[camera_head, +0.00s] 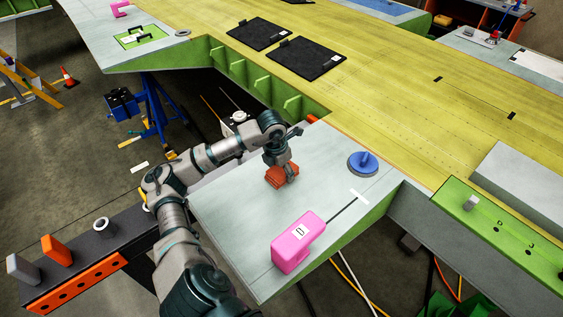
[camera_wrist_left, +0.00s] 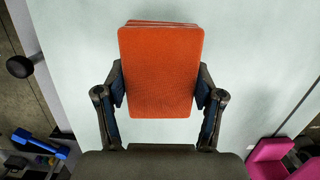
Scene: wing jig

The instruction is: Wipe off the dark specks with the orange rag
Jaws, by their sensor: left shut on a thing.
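The orange rag (camera_head: 281,178) is a folded, block-like pad in the head view, at the grey panel (camera_head: 235,222). It also shows in the left wrist view (camera_wrist_left: 160,75), between the two fingers. My left gripper (camera_head: 284,168) is shut on the rag and points down over the panel. In the left wrist view the left gripper (camera_wrist_left: 161,92) grips the rag from both sides. I cannot tell if the rag touches the panel. I see no dark specks clearly on the panel; any under the rag or arm are hidden. My right gripper is not in view.
A pink block (camera_head: 298,243) marked D stands near the panel's front edge. A blue round-handled disc (camera_head: 363,163) lies toward the right. Black mats (camera_head: 306,59) lie on the yellow wing skin (camera_head: 420,85). A dark rail with orange parts (camera_head: 75,281) stands at lower left.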

